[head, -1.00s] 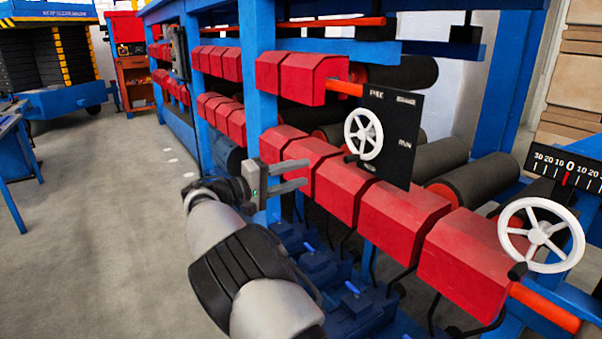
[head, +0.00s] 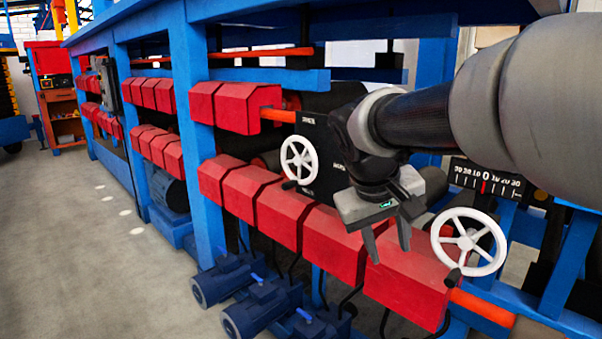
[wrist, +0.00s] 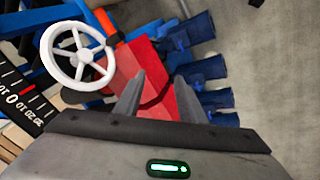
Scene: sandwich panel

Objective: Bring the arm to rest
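My gripper (head: 388,243) points downward in the head view, in front of the red housings, just left of the lower white handwheel (head: 468,242). Its two grey fingers are apart with nothing between them. My arm reaches in from the upper right. In the wrist view the gripper's fingers (wrist: 154,100) are also apart, over a red housing (wrist: 142,68). The same handwheel (wrist: 80,53) shows at the upper left there. I cannot tell how far the fingers are from the red housing.
The blue machine frame (head: 200,120) fills the middle. Another white handwheel (head: 299,160) sits on a black panel left of my gripper. A dial scale (head: 487,181) is at right. Blue motors (head: 262,308) stand low in front. The grey floor (head: 90,250) at left is clear.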

